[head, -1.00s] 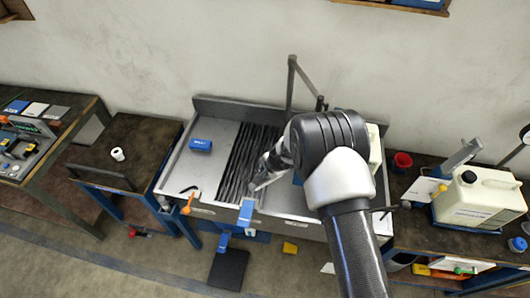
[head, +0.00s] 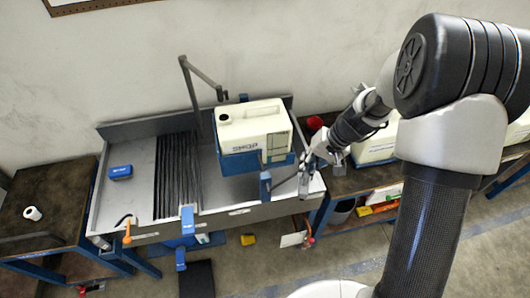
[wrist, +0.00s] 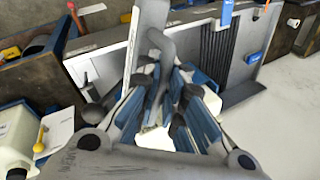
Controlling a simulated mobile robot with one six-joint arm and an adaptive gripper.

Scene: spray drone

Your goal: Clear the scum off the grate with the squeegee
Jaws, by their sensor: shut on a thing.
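The grate (head: 177,172) is a dark slatted strip across the left half of the metal sink (head: 140,200). It also shows in the wrist view (wrist: 215,52). Its slats look dark; I cannot make out separate scum. My gripper (head: 308,174) is above the sink's front right corner, away from the grate. In the wrist view, my gripper (wrist: 167,100) is shut around a grey thing. This appears to be the squeegee (wrist: 140,45), a long pale grey bar pointing away. The fingers partly hide it.
A white jug (head: 255,125) in a blue holder (head: 228,164) stands between my gripper and the grate. A bent grey pipe (head: 190,85) rises behind the sink. A small blue box (head: 121,172) lies left of the grate.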

